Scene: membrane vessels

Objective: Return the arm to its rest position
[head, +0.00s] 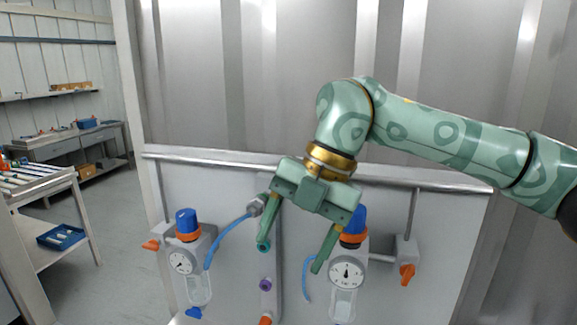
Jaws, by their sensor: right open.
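My right arm reaches in from the right, and its green right gripper (291,257) hangs in front of the wall panel. Its two fingers are spread apart and point down, with nothing seen between them. The left vessel (198,288) with a blue cap (186,220), an orange collar and a round gauge (182,262) stands to the left of the gripper. The right vessel (343,303), with its gauge (346,273), is beside the right finger, and the gripper partly covers its blue cap (358,220). I cannot tell whether the finger touches it. My left gripper is not in view.
A blue hose (225,238) runs from the left vessel to a fitting behind the gripper. Orange valve handles (407,273) stick out at the sides. A metal rail (425,181) crosses the panel top. A workbench (40,190) with a blue tray (60,237) stands far left.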

